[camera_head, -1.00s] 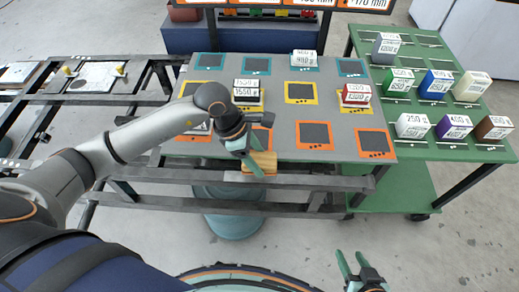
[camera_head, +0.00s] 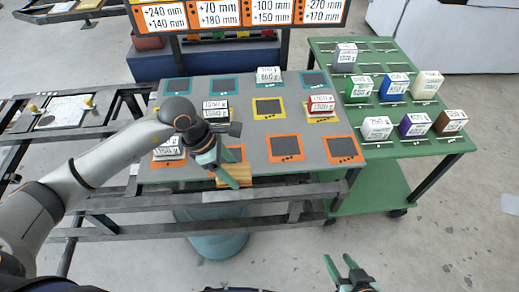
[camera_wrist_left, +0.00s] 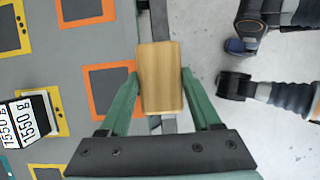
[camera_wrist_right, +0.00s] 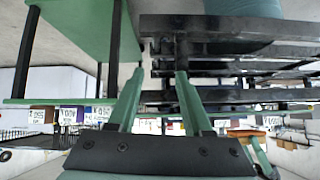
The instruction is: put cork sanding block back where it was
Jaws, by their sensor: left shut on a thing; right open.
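The cork sanding block (camera_head: 236,172) is a tan block at the front edge of the grey board (camera_head: 247,146). My left gripper (camera_head: 228,175) is shut on it. In the left wrist view the block (camera_wrist_left: 160,77) sits between the two green fingers, over the board's edge and the rail. Whether it touches the board or rail I cannot tell. The block also shows small at the lower right of the right wrist view (camera_wrist_right: 245,133). My right gripper (camera_head: 348,265) is open and empty, low in front of the bench. Its fingers (camera_wrist_right: 158,85) are spread with nothing between them.
The board has teal, yellow and orange framed dark pads, some bearing labelled weights (camera_head: 216,111). A green table (camera_head: 385,150) with several coloured labelled blocks stands at right. A number sign (camera_head: 240,17) rises behind. A teal drum (camera_head: 212,243) stands under the bench. Floor at right is clear.

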